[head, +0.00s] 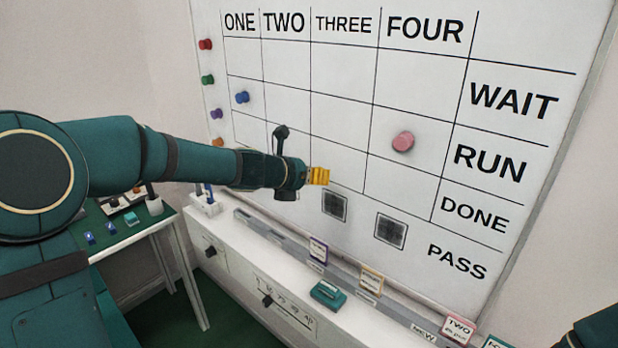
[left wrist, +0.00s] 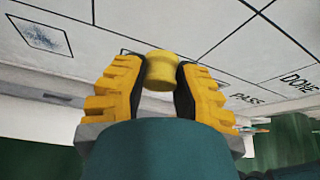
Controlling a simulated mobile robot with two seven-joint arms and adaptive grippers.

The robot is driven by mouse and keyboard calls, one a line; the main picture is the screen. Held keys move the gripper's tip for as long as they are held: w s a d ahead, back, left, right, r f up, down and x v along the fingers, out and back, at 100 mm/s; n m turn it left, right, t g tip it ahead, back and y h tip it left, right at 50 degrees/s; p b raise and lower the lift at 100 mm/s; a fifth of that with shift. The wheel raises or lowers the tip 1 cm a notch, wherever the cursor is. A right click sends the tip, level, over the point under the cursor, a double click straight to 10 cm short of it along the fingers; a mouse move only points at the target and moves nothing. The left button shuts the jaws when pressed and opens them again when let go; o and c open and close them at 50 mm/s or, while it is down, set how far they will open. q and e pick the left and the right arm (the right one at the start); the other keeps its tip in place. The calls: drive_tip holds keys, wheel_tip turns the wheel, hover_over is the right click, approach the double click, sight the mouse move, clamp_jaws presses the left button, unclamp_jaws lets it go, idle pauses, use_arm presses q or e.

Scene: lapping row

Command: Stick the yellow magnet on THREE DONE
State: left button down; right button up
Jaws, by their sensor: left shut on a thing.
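My left gripper (head: 319,176) is shut in front of the whiteboard (head: 285,62), over the lower left part of the THREE DONE cell (head: 345,163). In the left wrist view, its yellow fingers (left wrist: 161,85) hold the yellow magnet (left wrist: 160,70) between their dark pads. The magnet's end sticks out beyond the fingertips towards the board. I cannot tell whether it touches the board. In the head view the magnet cannot be told apart from the yellow fingers. My right gripper is not in view.
A pink magnet (head: 403,141) is in FOUR RUN and a blue one (head: 242,97) in ONE RUN. Red (head: 205,44), green (head: 208,79), purple (head: 215,113) and orange (head: 218,142) magnets line the left edge. A teal eraser-like block (head: 328,294) lies on the ledge below.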

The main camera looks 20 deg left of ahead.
sight(337, 167)
use_arm(q)
drive_tip(key=shift+w+d+p, duration=0.35)
drive_tip(key=shift+w, duration=0.55)
drive_tip(key=shift+w+d+p, duration=0.3)
drive_tip(key=shift+w, duration=0.65)
drive_tip(key=shift+w+d+p, duration=0.35)
drive_tip(key=shift+w, duration=0.55)
drive_tip(key=c, duration=0.8)
unclamp_jaws()
drive_tip(key=shift+o, duration=0.2)
